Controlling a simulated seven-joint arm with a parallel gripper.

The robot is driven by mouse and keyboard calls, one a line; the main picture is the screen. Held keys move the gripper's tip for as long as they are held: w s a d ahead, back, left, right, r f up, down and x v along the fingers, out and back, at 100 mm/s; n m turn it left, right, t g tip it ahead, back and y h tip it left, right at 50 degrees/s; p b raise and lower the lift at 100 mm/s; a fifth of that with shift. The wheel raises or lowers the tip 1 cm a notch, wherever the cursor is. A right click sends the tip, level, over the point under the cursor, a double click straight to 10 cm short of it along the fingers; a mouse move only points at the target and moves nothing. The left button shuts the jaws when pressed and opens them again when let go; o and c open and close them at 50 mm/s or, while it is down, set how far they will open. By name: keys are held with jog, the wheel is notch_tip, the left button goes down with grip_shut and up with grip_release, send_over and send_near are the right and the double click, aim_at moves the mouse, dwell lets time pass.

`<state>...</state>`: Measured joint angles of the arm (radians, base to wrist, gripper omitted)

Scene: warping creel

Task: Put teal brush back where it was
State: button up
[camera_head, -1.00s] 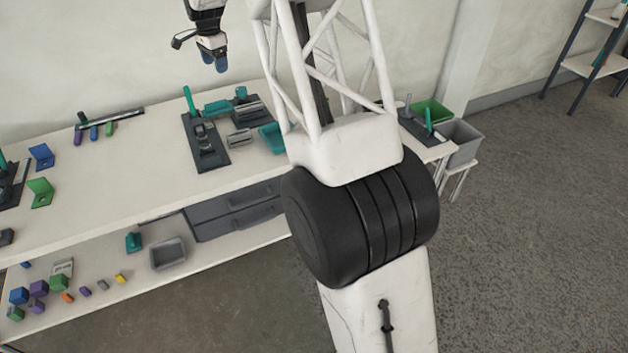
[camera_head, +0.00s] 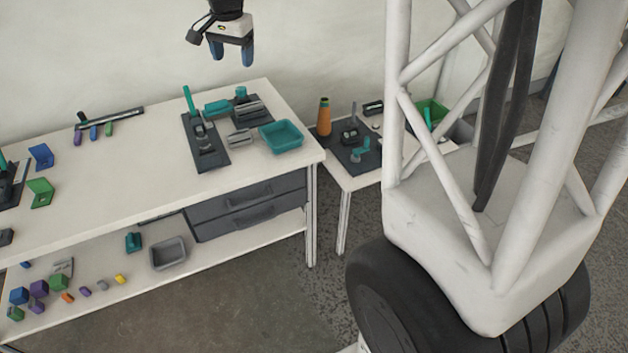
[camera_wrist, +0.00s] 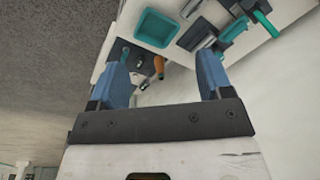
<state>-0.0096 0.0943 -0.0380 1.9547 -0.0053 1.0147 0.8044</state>
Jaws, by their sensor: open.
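My gripper (camera_head: 231,50) is open and empty, high above the back right part of the workbench, with its fingers pointing down. Its two blue fingers also show in the wrist view (camera_wrist: 163,62), with nothing between them. A teal, block-like piece (camera_head: 217,108), possibly the teal brush, lies by a dark fixture (camera_head: 207,155) on the bench; in the wrist view a teal piece (camera_wrist: 234,30) shows near the top right. An upright teal handle (camera_head: 188,98) stands at the fixture's back. I cannot tell for sure which teal piece is the brush.
A teal tray (camera_head: 281,137) sits at the bench's right end. Grey drawers (camera_head: 250,205) hang below the bench. The bench's front middle is clear.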

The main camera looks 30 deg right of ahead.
jog(key=s+f+n, duration=0.2)
jog(key=s+n, duration=0.1)
jog(key=s, duration=1)
jog(key=s+f+n, duration=0.2)
jog(key=s+n, duration=0.1)
jog(key=s, duration=1.1)
jog(key=s+d+f+n+t, duration=0.1)
jog(key=s+n, duration=0.1)
jog(key=s, duration=1.2)
jog(key=shift+f+n, duration=0.4)
jog(key=shift+w, duration=0.1)
